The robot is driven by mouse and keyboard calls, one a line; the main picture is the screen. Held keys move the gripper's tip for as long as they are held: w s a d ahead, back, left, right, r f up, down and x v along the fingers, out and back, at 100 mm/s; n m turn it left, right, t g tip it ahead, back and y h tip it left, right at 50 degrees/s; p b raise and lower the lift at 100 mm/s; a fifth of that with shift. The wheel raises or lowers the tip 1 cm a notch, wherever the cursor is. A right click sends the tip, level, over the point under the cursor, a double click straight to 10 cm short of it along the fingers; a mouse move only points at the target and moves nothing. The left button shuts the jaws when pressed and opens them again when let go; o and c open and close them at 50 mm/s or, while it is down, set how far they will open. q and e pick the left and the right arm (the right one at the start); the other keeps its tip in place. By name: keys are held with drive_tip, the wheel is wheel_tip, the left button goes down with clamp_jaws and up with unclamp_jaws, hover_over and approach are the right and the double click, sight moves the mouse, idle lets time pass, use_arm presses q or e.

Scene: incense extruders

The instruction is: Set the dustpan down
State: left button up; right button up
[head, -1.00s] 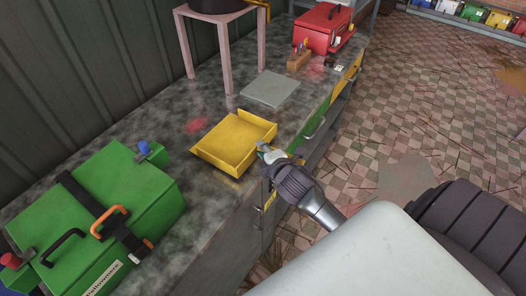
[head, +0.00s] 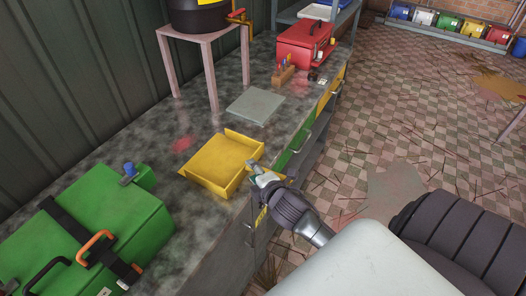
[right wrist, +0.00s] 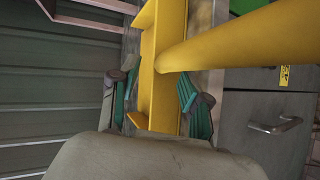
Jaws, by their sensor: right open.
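The yellow dustpan (head: 220,165) lies on the dark, stained worktop (head: 150,222), close to its front edge, with its tray facing up. My right gripper (head: 258,174) is at the dustpan's right side, over the worktop's front edge. In the right wrist view the open fingers of my right gripper (right wrist: 158,98) stand on either side of part of the yellow dustpan (right wrist: 162,60). Its thick round handle crosses that view toward the upper right. I cannot tell whether a finger touches it. My left gripper is not in view.
A green machine (head: 105,225) with an orange handle stands to the left of the dustpan. A grey plate (head: 255,106), a red toolbox (head: 304,47) and a pink-legged stand (head: 210,75) are farther back. Drawers with handles (head: 300,142) line the worktop's front.

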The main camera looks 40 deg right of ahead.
drive_tip(key=v, duration=0.9)
drive_tip(key=shift+s+r+b, duration=0.2)
drive_tip(key=shift+s+b, duration=0.1)
drive_tip(key=shift+b, duration=0.15)
drive_tip(key=s+a+f+m+g+y, duration=0.1)
drive_tip(key=s+f+m+g, duration=0.25)
drive_tip(key=f, duration=1.15)
drive_tip(key=s+f+m+g, duration=0.2)
drive_tip(key=s+f+g, duration=0.15)
drive_tip(key=f, duration=1.05)
drive_tip(key=s+a+f+m+g, duration=0.2)
drive_tip(key=s+a+f+m, duration=0.1)
drive_tip(key=s+f, duration=0.7)
drive_tip(key=s+a+f+m+g+y, duration=0.1)
drive_tip(key=s+a+f+m+g, duration=0.2)
drive_tip(key=s+f, duration=0.7)
drive_tip(key=s+m, duration=0.2)
drive_tip(key=s, duration=0.4)
drive_tip(key=shift+s+f+g, duration=0.15)
drive_tip(key=shift+f+g, duration=0.1)
drive_tip(key=shift+g, duration=0.05)
drive_tip(key=shift+c, duration=0.5)
